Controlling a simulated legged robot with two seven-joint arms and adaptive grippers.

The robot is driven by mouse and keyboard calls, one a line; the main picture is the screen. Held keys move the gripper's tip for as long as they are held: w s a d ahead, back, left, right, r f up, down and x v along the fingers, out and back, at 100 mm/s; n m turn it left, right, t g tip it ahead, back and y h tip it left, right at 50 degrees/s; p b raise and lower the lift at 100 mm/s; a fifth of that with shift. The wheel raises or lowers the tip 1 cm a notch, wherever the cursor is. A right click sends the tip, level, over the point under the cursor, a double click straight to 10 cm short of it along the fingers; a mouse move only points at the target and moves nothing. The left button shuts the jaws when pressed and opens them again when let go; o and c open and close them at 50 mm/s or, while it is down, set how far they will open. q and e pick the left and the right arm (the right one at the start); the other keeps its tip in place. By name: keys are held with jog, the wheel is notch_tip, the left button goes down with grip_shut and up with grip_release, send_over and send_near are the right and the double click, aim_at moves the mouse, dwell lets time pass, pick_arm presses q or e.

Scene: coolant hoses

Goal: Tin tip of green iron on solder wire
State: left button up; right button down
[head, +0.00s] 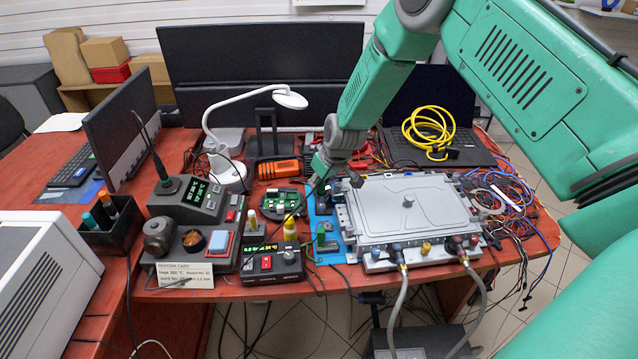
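A dark, thin iron (153,152) with a green lower part stands tilted in the soldering station (188,205), which has a green-lit display. A grey spool-like roll (158,236), possibly the solder wire, sits at the station's front left. A round cup with a copper-coloured filling (193,240) is beside it. A short green-handled piece (321,238) also stands near the blue mat. My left gripper is not in view.
A grey housing (410,205) with hoses fills the right of the red table. A white lamp (225,170), orange tool (279,169), yellow-handled piece (290,228), pen holder (108,222) and white card (185,276) crowd the middle and left. Loose cables (515,215) lie at right.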

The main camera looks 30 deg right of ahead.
dwell(0.3)
notch_tip(320, 180, up, 6)
jog(key=p, duration=0.4)
jog(key=shift+r+p, duration=0.1)
jog(key=shift+p, duration=0.2)
